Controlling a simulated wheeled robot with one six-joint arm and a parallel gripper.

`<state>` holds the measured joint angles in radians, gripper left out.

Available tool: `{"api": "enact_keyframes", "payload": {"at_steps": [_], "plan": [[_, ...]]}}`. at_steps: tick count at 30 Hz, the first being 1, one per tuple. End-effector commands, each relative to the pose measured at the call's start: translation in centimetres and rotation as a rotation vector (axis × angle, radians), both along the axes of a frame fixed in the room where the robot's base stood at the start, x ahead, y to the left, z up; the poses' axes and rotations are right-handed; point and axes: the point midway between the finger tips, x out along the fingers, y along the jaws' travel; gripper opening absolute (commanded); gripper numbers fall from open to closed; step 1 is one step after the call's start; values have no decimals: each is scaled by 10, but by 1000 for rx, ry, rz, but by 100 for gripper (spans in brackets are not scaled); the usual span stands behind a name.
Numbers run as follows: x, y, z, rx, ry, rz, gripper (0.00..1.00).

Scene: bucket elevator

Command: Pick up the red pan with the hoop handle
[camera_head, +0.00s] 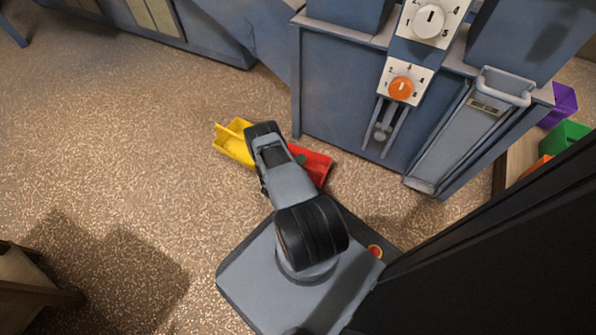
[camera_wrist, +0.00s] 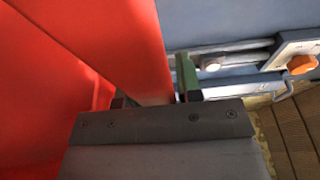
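The red pan (camera_head: 316,168) lies on the floor in front of the blue machine, partly hidden by my arm in the head view. In the wrist view its red surface (camera_wrist: 45,75) fills the left side, very close. A red part (camera_wrist: 150,50) reaches between my fingers. My gripper (camera_wrist: 155,95) has its fingers apart; the green right finger shows a thin gap beside the red part, and the left finger is mostly hidden. In the head view a small green patch shows over the pan. I cannot make out the hoop handle clearly.
A yellow pan (camera_head: 232,143) lies just left of my arm. The blue machine (camera_head: 340,90) stands behind, with an orange dial (camera_head: 400,88) and a handled chute (camera_head: 462,135). Purple (camera_head: 560,104) and green (camera_head: 563,137) bins stand at right.

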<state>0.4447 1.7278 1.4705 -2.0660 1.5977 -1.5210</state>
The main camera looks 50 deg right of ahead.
Motion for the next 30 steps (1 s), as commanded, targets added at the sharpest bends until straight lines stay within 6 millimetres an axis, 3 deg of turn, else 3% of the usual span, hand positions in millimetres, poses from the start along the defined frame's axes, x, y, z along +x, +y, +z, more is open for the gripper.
{"api": "enact_keyframes", "payload": {"at_steps": [10,23,26,30], "plan": [[0,0,0,0,0,0,0],[0,0,1,-1,-1,0,0],[1,0,8,-2,-2,0,0],[1,0,33,-2,-2,0,0]]}}
